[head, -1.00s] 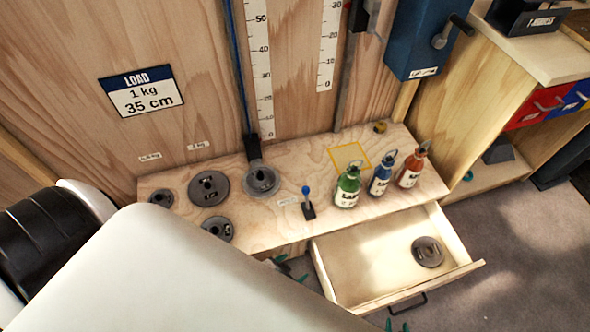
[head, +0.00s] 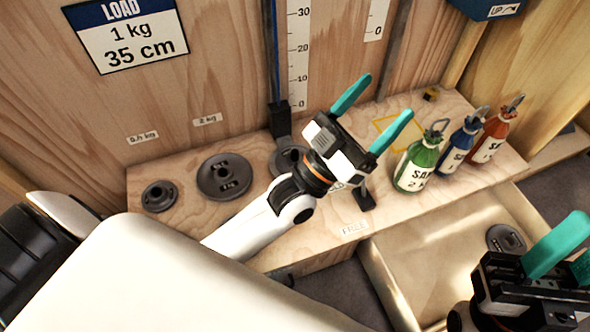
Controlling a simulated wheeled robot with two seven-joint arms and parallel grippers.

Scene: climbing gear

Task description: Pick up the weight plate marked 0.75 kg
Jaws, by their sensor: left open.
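No 0.75 kg marking is readable. A small dark weight plate (head: 160,196) and a larger one (head: 224,178) lie on the wooden bench at left. Another dark plate (head: 506,240) lies in the open drawer, partly hidden by my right gripper. A round grey piece (head: 287,158) at the foot of the scale is partly behind my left arm. My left gripper (head: 372,98) is open and empty above the bench, its teal fingers pointing up and right, left of the green bottle. My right gripper (head: 572,245) shows at lower right above the drawer, fingers apart, partly cut off.
Green (head: 416,168), blue (head: 461,150) and orange (head: 494,138) bottles stand on the bench at right. A yellow outlined square (head: 398,130) lies behind them. The open drawer (head: 400,290) sticks out in front. A LOAD sign (head: 125,35) reads 1 kg, 35 cm.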

